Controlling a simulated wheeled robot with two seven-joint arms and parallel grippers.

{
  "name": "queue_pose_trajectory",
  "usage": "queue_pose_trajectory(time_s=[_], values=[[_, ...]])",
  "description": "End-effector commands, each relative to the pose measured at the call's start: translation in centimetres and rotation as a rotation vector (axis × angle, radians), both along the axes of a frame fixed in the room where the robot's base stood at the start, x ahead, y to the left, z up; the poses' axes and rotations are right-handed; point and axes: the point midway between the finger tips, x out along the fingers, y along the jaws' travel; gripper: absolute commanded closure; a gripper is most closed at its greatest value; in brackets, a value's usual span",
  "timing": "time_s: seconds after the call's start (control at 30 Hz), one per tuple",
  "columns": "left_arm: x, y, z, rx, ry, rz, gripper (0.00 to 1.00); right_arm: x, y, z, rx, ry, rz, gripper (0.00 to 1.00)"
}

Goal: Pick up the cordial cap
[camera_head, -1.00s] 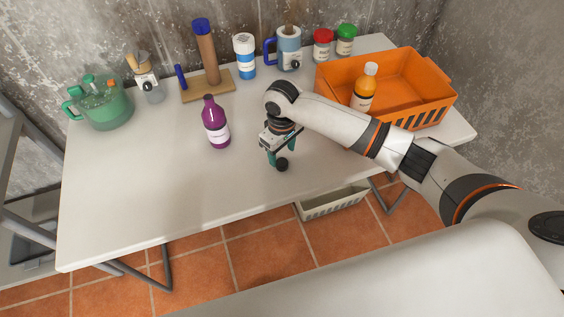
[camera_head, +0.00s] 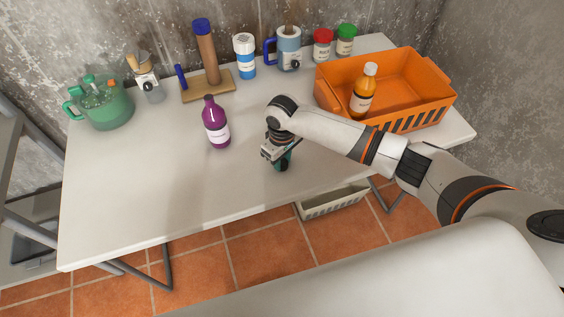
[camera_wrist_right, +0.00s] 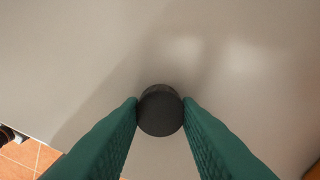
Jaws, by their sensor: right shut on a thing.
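The cordial cap (camera_wrist_right: 160,110) is a small round black cap. In the right wrist view it sits between the two green fingertips of my right gripper (camera_wrist_right: 160,115), which touch it on both sides. In the head view my right gripper (camera_head: 281,165) points down at the table near its front edge, and its fingers mostly hide the cap. I cannot tell whether the cap still touches the tabletop. A purple bottle (camera_head: 216,124) with a white label stands upright to the left of the gripper. My left gripper is not in view.
The white table (camera_head: 130,200) is clear at the left and front. An orange crate (camera_head: 420,88) at the right holds an orange bottle (camera_head: 363,90).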

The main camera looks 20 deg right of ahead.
Motion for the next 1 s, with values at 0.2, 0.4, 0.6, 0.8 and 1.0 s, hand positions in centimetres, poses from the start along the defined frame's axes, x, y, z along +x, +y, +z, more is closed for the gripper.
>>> queue_pose_trajectory(time_s=[0.2, 0.4, 0.6, 0.8, 1.0], values=[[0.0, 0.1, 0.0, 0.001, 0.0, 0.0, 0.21, 0.1, 0.0, 0.5, 0.001, -0.002, 0.0, 0.91], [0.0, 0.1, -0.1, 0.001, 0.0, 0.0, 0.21, 0.1, 0.0, 3.9, 0.001, -0.003, 0.0, 0.91], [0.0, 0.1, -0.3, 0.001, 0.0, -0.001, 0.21, 0.1, 0.0, 7.8, 0.002, -0.004, 0.001, 0.91], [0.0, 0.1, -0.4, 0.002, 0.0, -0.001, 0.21, 0.0, 0.0, 9.8, 0.0, 0.0, -0.001, 0.91], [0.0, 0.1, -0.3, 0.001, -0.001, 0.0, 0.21, 0.0, 0.0, 10.0, 0.0, 0.001, -0.001, 0.91]])
